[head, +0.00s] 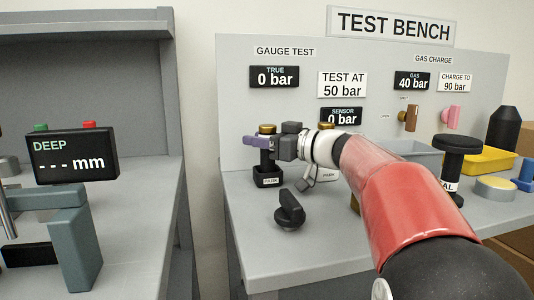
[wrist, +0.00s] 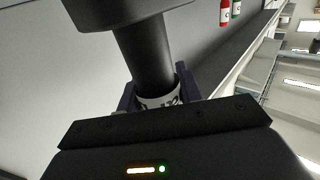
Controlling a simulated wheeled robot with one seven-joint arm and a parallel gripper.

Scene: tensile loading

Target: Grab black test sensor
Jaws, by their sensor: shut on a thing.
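The black test sensor (head: 267,157) stands upright at the left of the bench, with a brass-coloured top (head: 267,129). My gripper (head: 262,142), with purple fingers, reaches in from the right and is shut on the sensor's body below the brass top. In the wrist view the fingers (wrist: 157,92) lie on both sides of a dark cylinder (wrist: 150,60) with a white printed band (wrist: 158,101). Part of the sensor is hidden behind the fingers.
A black knob (head: 289,211) lies in front of the holder on the grey bench (head: 260,250). A black handled post (head: 460,158), a yellow tray (head: 487,160) and a cream round pad (head: 496,188) stand right of my arm. A DEEP display (head: 72,155) is at left.

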